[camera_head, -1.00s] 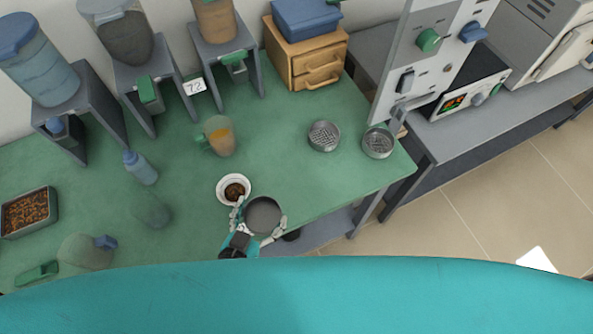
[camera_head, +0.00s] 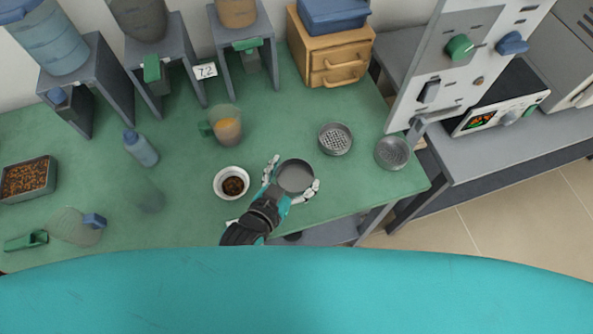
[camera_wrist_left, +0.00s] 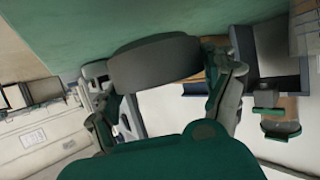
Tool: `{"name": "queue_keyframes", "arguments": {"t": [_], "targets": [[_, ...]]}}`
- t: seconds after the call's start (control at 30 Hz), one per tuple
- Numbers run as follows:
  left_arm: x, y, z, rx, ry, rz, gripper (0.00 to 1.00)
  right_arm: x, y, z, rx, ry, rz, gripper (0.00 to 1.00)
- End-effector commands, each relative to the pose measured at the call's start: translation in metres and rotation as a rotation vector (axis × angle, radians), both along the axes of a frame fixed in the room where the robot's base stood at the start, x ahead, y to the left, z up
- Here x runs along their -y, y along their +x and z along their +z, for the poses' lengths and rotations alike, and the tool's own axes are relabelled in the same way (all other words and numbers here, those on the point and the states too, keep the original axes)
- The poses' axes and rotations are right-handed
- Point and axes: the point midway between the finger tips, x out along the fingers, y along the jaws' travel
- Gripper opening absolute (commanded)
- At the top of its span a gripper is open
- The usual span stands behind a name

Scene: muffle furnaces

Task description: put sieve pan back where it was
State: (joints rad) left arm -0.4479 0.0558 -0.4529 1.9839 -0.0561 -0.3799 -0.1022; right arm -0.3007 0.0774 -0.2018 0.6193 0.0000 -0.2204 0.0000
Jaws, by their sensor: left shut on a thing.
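The sieve pan (camera_head: 295,177) is a round, shallow, dark grey pan with a plain floor. My left gripper (camera_head: 293,174) is shut on it, a finger on either side of its rim. The pan is over the green table near its front edge; I cannot tell how high. In the left wrist view the pan (camera_wrist_left: 155,62) shows side-on between the fingers, with the green table surface beyond. Two round sieves with perforated floors, a nearer-left one (camera_head: 335,138) and a right one (camera_head: 391,152), lie to the pan's right. My right gripper is not in view.
A white bowl (camera_head: 232,183) with dark contents stands just left of the pan. A jug (camera_head: 226,126) stands behind it. A panel with knobs (camera_head: 455,75) rises by the right sieve. The green table (camera_head: 375,185) is clear between the pan and the sieves.

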Motion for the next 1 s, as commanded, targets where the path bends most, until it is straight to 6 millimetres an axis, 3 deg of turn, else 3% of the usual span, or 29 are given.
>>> {"name": "queue_keyframes", "arguments": {"t": [0.23,0.47,0.87,0.9,1.0], "targets": [[0.007,0.024,-0.001,0.002,-0.001,0.001,0.26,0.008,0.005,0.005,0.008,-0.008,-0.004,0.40],[0.006,0.021,-0.035,-0.002,0.001,0.001,0.26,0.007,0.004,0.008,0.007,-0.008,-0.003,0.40],[0.006,0.021,-0.041,0.000,0.000,0.001,0.26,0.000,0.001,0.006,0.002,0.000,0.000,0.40],[0.006,0.021,-0.041,-0.001,0.000,0.001,0.89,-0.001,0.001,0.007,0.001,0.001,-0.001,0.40],[0.006,0.021,-0.041,-0.001,0.000,0.001,1.00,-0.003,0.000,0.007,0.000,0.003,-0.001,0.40]]}}
